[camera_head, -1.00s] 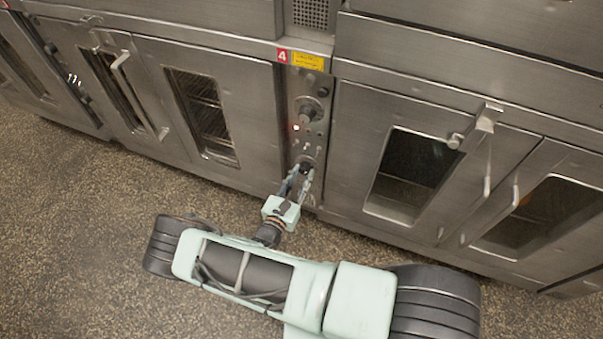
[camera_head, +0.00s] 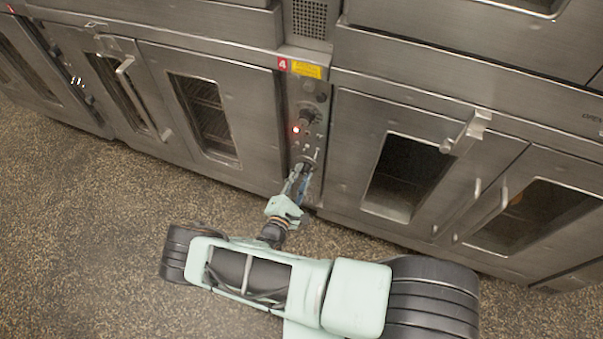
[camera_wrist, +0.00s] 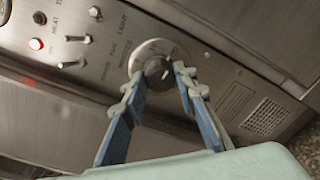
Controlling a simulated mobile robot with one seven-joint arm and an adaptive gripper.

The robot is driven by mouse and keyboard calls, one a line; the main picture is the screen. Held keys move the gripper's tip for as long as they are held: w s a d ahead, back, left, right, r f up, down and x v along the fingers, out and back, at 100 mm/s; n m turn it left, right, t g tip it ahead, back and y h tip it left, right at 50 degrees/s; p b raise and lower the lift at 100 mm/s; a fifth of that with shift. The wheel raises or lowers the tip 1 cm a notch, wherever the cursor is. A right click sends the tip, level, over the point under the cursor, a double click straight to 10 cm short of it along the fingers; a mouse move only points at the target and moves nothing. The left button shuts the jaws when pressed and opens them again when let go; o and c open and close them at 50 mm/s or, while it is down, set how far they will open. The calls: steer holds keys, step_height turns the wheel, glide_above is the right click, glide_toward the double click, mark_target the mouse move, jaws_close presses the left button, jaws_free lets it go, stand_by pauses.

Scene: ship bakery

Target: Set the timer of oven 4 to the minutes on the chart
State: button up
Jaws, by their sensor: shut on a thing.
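The control panel of oven 4 (camera_head: 308,100) is a narrow steel column under a red "4" label (camera_head: 282,64). In the wrist view the timer knob (camera_wrist: 158,71) is a dark knob with a pale pointer line on a round silver dial (camera_wrist: 148,50). My gripper (camera_wrist: 159,75) is shut on the knob, one fingertip on each side. In the head view my gripper (camera_head: 302,166) reaches the lower part of the panel and hides most of the knob. The dial's marks are too blurred to read. No chart with readable minutes shows.
A lit red lamp (camera_head: 296,129) and toggle switches (camera_wrist: 78,38) sit on the panel above the knob. A yellow label (camera_head: 306,69) is at the top. Oven doors with windows flank the panel, the right one with a protruding latch (camera_head: 468,132). Speckled floor (camera_head: 80,220) is clear at left.

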steer(key=shift+m, duration=0.7)
steer(key=o, duration=1.2)
steer(key=shift+c, duration=0.2)
steer(key=shift+s, duration=0.1)
steer(key=v, duration=0.7)
steer(key=shift+s, duration=0.15)
steer(key=shift+r, duration=0.1)
